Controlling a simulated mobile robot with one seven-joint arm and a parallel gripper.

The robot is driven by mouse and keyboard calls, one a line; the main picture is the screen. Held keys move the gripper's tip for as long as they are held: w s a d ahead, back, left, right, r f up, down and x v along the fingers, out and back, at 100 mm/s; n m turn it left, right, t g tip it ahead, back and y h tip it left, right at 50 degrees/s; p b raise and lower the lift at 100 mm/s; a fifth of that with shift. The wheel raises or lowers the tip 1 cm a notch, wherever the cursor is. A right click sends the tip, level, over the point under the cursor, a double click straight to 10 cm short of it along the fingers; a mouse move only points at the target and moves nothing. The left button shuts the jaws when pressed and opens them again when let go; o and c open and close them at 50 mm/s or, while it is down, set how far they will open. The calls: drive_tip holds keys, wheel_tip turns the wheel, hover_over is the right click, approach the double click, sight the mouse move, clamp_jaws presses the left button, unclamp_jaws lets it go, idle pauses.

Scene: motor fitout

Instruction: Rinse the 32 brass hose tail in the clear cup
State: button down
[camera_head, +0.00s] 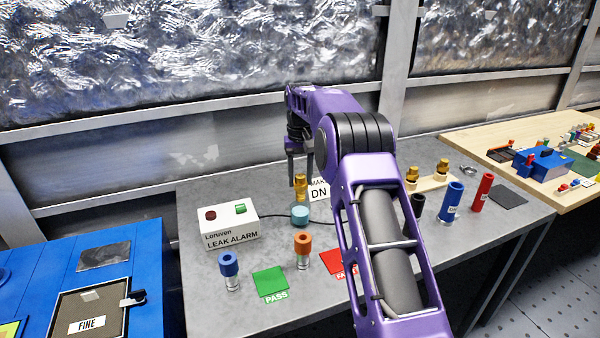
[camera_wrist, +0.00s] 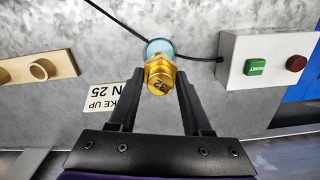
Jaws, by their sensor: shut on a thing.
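My gripper (camera_head: 300,170) points down at the middle of the grey bench. It is shut on the brass hose tail (camera_head: 300,188), whose hex end is marked 32 in the wrist view (camera_wrist: 160,78). The clear cup (camera_head: 300,215) looks pale blue-green and stands on the bench directly below the hose tail. In the wrist view the cup (camera_wrist: 158,46) shows partly behind the brass. The hose tail's lower end is close to the cup's rim; I cannot tell whether it reaches inside.
A white leak alarm box (camera_head: 231,229) stands left of the cup, with a black cable running past the cup. A sign (camera_head: 319,192) is beside it. A wooden holder (camera_head: 430,184) with brass fittings is right. Green pass (camera_head: 270,282) and red fail mats lie in front.

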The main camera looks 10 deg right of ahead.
sight(300, 196)
drive_tip(key=shift+w+f+b, duration=0.1)
drive_tip(key=shift+f+b, duration=1.25)
drive_tip(key=shift+f, duration=2.1)
drive_tip(key=shift+r+p, duration=1.95)
drive_tip(key=shift+r, duration=1.8)
